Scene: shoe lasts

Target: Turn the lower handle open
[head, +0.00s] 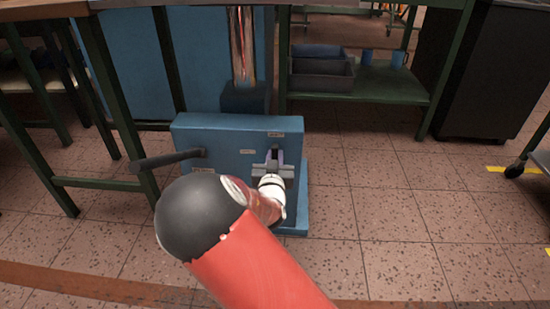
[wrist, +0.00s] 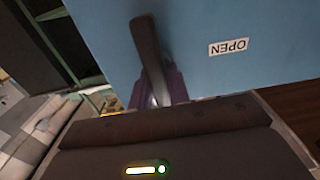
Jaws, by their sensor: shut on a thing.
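A blue box-shaped panel (head: 225,128) stands on the floor with two dark handles. One handle (head: 170,158) sticks out to the left, clear of my arm. My gripper (head: 274,158) is at the right part of the panel's front, its purple fingers shut on the other handle (wrist: 148,42). In the wrist view this handle is a dark bar running up from between the fingertips (wrist: 158,90). My gripper body hides the handle's lower part.
A green-framed bench with a shelf (head: 375,82) holding grey bins (head: 322,75) stands behind. A table leg (head: 110,95) is close on the left. A black cabinet (head: 490,75) is at the right. Tiled floor (head: 400,200) right of the panel is clear.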

